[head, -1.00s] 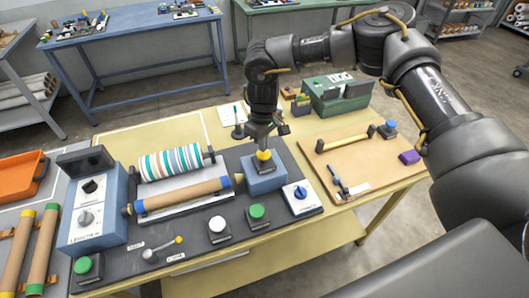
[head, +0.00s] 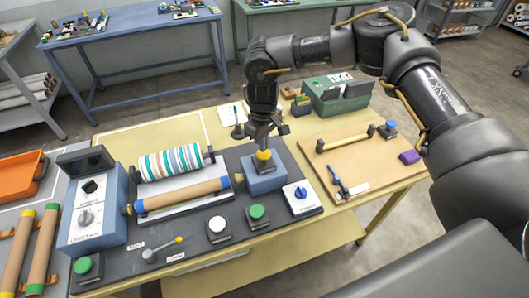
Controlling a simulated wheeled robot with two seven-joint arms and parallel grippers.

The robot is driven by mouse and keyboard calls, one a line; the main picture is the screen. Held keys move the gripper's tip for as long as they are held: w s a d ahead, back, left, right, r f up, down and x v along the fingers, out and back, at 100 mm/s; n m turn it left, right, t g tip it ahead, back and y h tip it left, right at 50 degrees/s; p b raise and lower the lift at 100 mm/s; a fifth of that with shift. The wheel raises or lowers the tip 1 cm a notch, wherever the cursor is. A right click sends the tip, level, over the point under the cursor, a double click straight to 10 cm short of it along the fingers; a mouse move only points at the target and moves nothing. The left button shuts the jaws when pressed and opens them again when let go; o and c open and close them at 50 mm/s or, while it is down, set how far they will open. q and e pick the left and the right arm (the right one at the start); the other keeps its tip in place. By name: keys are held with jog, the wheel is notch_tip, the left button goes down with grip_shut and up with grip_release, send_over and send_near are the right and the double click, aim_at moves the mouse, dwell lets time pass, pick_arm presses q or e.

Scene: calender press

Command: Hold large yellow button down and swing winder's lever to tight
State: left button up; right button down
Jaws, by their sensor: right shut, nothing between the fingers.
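The large yellow button (head: 263,155) sits on a blue-grey box (head: 265,178) at the right of the dark press base. My right gripper (head: 264,146) points straight down on top of the button, its fingers shut and empty. It seems to touch the button; how far the button is pressed I cannot tell. A grey lever with a yellow knob (head: 178,240) lies on the front of the base, leaning right, between two small labels (head: 135,246) too small to read. A small dark lever-like part (head: 336,178) is on the tan board. My left gripper is not in view.
White (head: 217,225) and green (head: 257,212) buttons stand between the knobbed lever and a blue dial (head: 300,193). A brown roll (head: 182,195) and a striped roll (head: 172,162) lie behind.

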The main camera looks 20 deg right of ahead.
aim_at(264, 154)
jog(key=shift+f, duration=0.2)
jog(key=shift+f+b, duration=1)
jog(key=shift+f, duration=0.8)
jog(key=shift+r, duration=0.1)
jog(key=shift+s, duration=0.1)
jog(key=shift+s+f, duration=0.1)
jog(key=shift+f, duration=0.1)
